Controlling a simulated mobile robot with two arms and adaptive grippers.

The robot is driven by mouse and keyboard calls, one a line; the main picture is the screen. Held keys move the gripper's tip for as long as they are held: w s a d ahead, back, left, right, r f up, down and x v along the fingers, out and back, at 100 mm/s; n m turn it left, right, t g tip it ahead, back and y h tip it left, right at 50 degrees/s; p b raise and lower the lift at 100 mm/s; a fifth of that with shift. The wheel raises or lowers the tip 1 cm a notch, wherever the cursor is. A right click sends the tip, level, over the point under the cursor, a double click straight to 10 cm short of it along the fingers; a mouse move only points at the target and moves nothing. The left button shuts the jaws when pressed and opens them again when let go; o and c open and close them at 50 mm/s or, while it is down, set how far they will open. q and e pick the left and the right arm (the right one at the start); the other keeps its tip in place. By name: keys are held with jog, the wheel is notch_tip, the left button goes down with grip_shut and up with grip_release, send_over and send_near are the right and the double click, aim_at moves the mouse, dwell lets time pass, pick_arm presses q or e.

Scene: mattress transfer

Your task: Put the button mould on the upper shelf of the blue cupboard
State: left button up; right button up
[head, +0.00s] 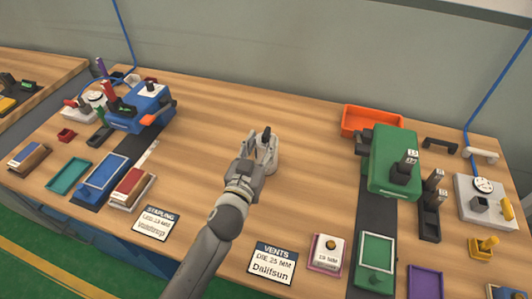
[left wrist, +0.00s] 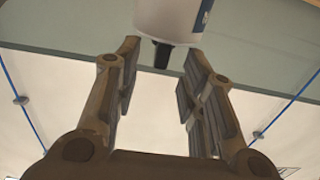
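No blue cupboard shows in either view. A small pink-edged block with a white top and a round gold knob (head: 328,247) lies near the front edge of the table, right of the VENTS card; I cannot tell whether it is the button mould. My left gripper (head: 265,140) is over the middle of the table. In the left wrist view its two fingers (left wrist: 160,75) are apart. A white cylinder with a blue patch (left wrist: 168,15) and a dark tip shows at their far ends; I cannot tell whether they touch it. My right gripper is out of view.
A green press (head: 390,160) stands on a dark strip at the right, with an orange tray (head: 372,120) behind it. A blue press (head: 140,108) stands at the left. Cards STAPLING (head: 157,222) and VENTS (head: 272,262) lie in front. The table around my gripper is mostly clear.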

aim_at(264, 138)
pick_arm(q)
jog(key=shift+p+x, duration=0.5)
jog(key=shift+x, duration=2.05)
grip_shut()
jog(key=shift+w+r, duration=0.1)
jog(key=shift+r, duration=0.05)
